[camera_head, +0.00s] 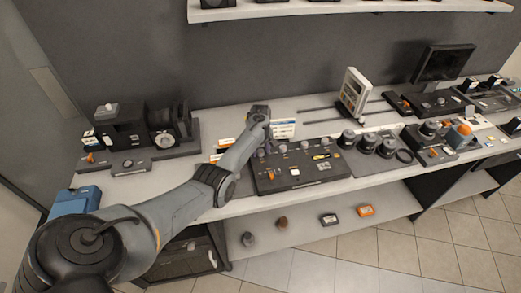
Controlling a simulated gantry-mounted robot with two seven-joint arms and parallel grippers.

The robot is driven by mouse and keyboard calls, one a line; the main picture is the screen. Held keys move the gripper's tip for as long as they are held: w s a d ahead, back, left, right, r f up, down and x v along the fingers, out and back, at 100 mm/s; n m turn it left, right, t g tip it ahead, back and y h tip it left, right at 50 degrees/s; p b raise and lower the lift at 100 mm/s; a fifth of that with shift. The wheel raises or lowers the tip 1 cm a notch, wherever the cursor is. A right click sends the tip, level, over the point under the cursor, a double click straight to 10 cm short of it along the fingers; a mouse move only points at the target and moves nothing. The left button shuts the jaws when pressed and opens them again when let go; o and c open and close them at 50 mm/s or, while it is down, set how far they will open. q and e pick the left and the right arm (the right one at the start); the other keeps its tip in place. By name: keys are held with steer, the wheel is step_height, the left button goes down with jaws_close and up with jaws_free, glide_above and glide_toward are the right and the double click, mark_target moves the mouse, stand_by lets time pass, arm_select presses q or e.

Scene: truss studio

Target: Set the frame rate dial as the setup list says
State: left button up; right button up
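My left arm reaches in from the lower left, and its gripper (259,113) is over the back of the bench, behind a dark control panel (310,183). Its fingers are too small to tell open from shut. The panel has several small knobs, an orange lever (271,174) and a white button. A white card with print (283,128) stands just right of the gripper. An upright white board with coloured marks (353,92) stands further right. I cannot read either, nor tell which is the setup list. A camera-like black device on the left has a round dial (163,140); I cannot tell which dial sets frame rate.
Lens-like black cylinders (366,144) stand right of the panel. A dark monitor (444,63) and more control boxes (430,140) fill the right. A blue box (75,201) sits at the left end. The lower shelf (300,232) holds several small items.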

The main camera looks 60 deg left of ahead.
arm_select(q)
steer(key=c, duration=0.9)
